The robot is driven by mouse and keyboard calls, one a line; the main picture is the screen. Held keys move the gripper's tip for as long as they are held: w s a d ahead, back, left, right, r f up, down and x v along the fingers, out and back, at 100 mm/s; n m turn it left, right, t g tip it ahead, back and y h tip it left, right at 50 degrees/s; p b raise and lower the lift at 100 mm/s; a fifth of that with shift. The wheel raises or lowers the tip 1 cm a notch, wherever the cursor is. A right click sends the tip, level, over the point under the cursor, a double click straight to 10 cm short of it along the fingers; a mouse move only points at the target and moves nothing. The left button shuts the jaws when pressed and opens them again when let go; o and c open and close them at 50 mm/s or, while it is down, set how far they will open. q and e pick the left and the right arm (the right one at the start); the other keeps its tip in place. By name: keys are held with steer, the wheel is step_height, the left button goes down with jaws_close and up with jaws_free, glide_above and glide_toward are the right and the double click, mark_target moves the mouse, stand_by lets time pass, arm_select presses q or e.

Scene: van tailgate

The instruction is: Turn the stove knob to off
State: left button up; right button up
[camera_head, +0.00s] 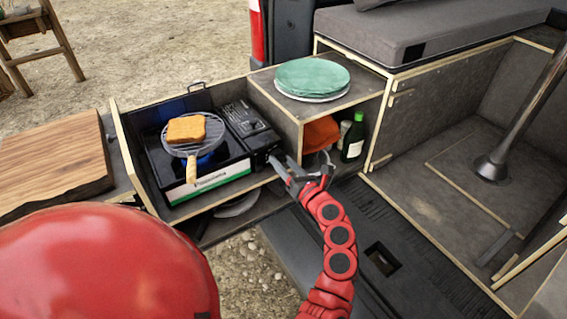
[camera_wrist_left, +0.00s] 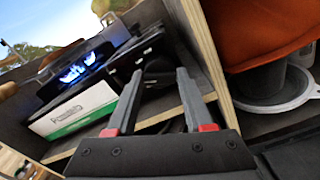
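The camping stove (camera_head: 215,178) sits in the pull-out drawer, with a black body and a white and green front label. A blue flame shows under the grill in the head view, and also in the left wrist view (camera_wrist_left: 78,70). My left gripper (camera_head: 284,166) is at the stove's right front end. In the left wrist view its two fingers (camera_wrist_left: 158,76) are apart. A dark rounded shape, seemingly the stove knob (camera_wrist_left: 158,66), shows between and beyond the fingertips. I cannot tell whether they touch it. The knob's setting is not readable. My right gripper is not in view.
A round grill with toast (camera_head: 186,129) stands on the burner. The wooden divider (camera_wrist_left: 203,45) is close to the right finger. Right of it are an orange cloth (camera_head: 320,134) and a green bottle (camera_head: 353,140). Plates (camera_head: 311,77) lie on top. A cutting board (camera_head: 50,165) is left.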

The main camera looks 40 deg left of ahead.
arm_select(q)
jaws_close()
steer(key=shift+m, duration=0.3)
steer(key=shift+m+p, duration=0.55)
steer(key=shift+m, duration=0.45)
steer(key=m+p, duration=0.1)
steer(key=m, duration=0.2)
steer(key=shift+r+m+p, duration=0.1)
steer(key=shift+m+p, duration=0.2)
steer(key=shift+p, duration=0.1)
steer(key=m+p, duration=0.2)
steer(key=m, duration=0.1)
steer(key=shift+m, duration=0.3)
steer(key=shift+m+p, duration=1.05)
steer(key=shift+m, duration=0.55)
